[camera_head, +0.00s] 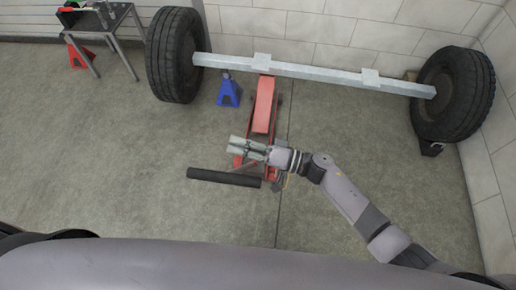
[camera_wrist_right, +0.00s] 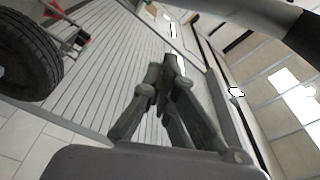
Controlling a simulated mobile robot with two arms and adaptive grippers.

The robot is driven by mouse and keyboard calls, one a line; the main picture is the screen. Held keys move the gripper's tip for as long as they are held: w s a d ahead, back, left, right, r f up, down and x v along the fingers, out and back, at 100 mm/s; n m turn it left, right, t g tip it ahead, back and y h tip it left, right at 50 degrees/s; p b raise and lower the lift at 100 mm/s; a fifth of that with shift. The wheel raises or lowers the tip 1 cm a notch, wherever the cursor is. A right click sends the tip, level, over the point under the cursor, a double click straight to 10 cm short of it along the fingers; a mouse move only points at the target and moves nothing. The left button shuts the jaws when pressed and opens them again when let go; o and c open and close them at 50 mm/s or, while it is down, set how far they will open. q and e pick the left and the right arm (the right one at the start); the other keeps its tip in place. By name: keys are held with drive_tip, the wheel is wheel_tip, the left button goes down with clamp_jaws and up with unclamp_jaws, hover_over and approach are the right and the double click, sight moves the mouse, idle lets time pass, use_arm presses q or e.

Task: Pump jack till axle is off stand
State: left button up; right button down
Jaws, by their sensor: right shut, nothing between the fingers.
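In the head view a pale axle beam (camera_head: 315,73) runs between a left wheel (camera_head: 174,55) and a right wheel (camera_head: 452,95). A red floor jack (camera_head: 264,105) lies under the beam, its far end near the beam's middle. A blue stand (camera_head: 229,91) is under the beam near the left wheel; I cannot tell whether they touch. A black handle bar (camera_head: 224,177) lies across in front of the jack. My right gripper (camera_head: 234,146) is shut and empty above the jack's near part. It also shows shut in the right wrist view (camera_wrist_right: 168,70). My left gripper is not in view.
A metal table (camera_head: 103,22) with small items stands at the back left, with a red stand (camera_head: 77,55) by it. A dark block (camera_head: 432,149) is by the right wheel. Walls close the back and right. Floor at left is clear.

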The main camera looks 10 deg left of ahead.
drive_tip(key=s, duration=0.1)
drive_tip(key=s+f, duration=0.1)
drive_tip(key=s+d+f, duration=0.1)
drive_tip(key=shift+s, duration=0.25)
